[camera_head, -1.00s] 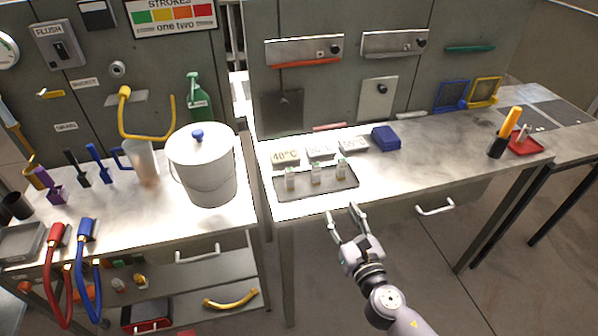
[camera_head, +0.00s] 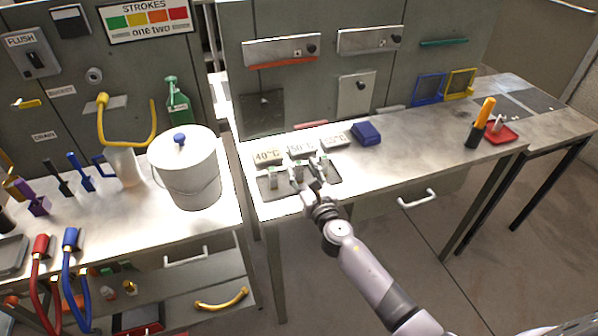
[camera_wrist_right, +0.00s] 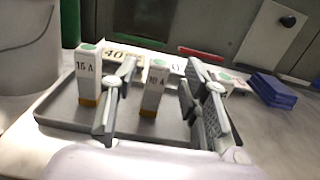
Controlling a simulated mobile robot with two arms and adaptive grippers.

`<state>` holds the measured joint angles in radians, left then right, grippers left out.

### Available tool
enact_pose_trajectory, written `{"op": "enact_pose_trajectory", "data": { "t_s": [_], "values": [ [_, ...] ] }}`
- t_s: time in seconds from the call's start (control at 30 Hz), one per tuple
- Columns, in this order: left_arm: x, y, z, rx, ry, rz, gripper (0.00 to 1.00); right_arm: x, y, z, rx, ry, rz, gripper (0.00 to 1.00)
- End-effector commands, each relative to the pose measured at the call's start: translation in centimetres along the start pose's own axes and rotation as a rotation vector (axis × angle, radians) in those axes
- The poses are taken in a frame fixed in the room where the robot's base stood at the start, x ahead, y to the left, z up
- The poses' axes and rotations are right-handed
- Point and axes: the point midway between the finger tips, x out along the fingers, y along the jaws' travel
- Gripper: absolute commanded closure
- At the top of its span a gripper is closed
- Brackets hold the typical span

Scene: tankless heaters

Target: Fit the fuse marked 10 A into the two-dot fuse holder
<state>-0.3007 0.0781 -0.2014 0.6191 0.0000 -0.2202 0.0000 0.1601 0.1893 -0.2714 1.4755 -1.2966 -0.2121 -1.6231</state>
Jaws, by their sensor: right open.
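Several white fuses with green tops and orange-brown bases stand upright on a dark grey tray. In the right wrist view, the left fuse (camera_wrist_right: 88,78) is marked 15 A. The middle fuse (camera_wrist_right: 154,90) appears marked 10 A, partly blurred. A third fuse (camera_wrist_right: 232,84) is mostly hidden behind a finger. My right gripper (camera_wrist_right: 160,78) is open, its fingers on either side of the middle fuse with gaps visible. In the head view my right gripper (camera_head: 311,168) is over the tray (camera_head: 334,178). I cannot identify the two-dot fuse holder; no dot marks are readable. My left gripper is out of view.
Temperature blocks (camera_head: 268,157) stand behind the tray, with a blue box (camera_head: 367,133) to their right. Wall panels (camera_head: 282,50) with knobs are above. A white bucket (camera_head: 190,175) stands left. The right bench has clear room before a red tray (camera_head: 503,135).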

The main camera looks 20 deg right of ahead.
Motion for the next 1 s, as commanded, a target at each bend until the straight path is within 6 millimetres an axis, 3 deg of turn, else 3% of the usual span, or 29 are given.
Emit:
{"op": "enact_pose_trajectory", "data": {
  "t_s": [0.2, 0.47, 1.0],
  "values": [
    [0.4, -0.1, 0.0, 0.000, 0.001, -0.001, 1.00, 2.7, 0.1, 0.0, 0.000, 0.000, -0.001, 0.58],
    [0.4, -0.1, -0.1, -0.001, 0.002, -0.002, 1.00, 2.8, 0.1, 0.0, 0.000, 0.000, 0.000, 0.58],
    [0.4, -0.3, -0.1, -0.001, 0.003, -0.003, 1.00, 2.8, 0.1, 0.0, 0.000, 0.000, -0.001, 0.94]
  ]
}}
